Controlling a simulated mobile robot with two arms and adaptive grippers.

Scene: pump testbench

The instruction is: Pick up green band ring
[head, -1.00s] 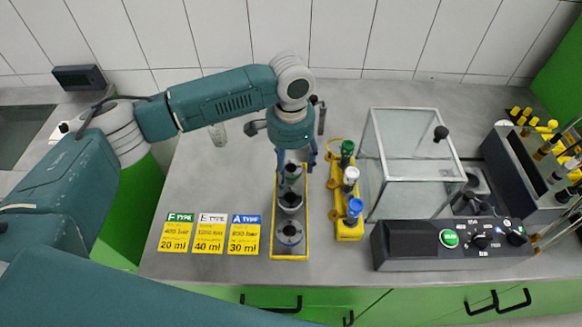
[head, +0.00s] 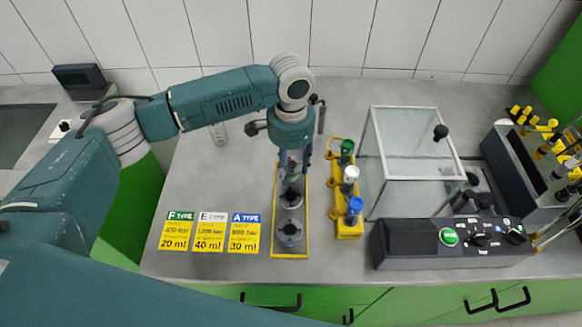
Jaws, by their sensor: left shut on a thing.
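My left gripper (head: 294,158) points down over the back end of a narrow yellow-rimmed tray (head: 306,225). It is shut on the green band ring (head: 291,171) at the tray's back position. The fingers hide most of that ring, and its green band is hard to make out. I cannot tell whether the ring is clear of its seat. My right gripper is not in view.
Just right is a yellow rack with green (head: 347,147), white (head: 350,175) and blue-topped (head: 354,207) pieces. Beyond it stand a clear box (head: 410,150) and a black control panel (head: 450,242). Three label cards (head: 209,232) lie left of the tray. The grey counter behind them is mostly clear.

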